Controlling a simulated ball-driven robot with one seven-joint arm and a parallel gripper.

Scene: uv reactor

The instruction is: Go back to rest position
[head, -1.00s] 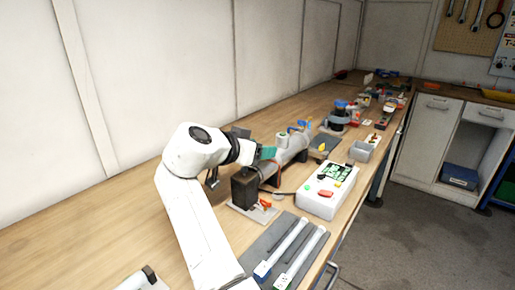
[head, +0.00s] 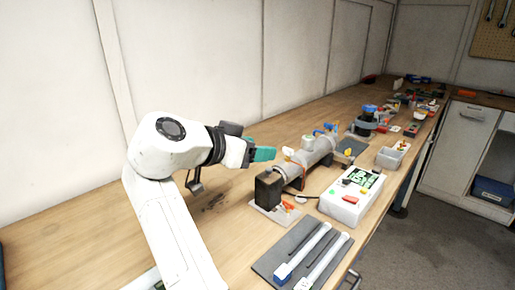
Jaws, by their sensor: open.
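My gripper (head: 262,154), with teal fingers, is above the wooden bench near the wall, to the left of the UV reactor. It points to the right and looks empty; the gap between its fingers is hard to see from this side. The UV reactor, a grey cylinder (head: 318,150) with blue and green fittings on top, lies along the bench. A black block (head: 268,188) sits at its near end. My gripper stands apart from both.
A white control box (head: 350,199) with a green display and buttons stands right of the reactor. A dark mat (head: 270,264) holds two white tubes (head: 304,251). A grey bin (head: 390,158) and many small items lie farther back. The bench near the wall is clear.

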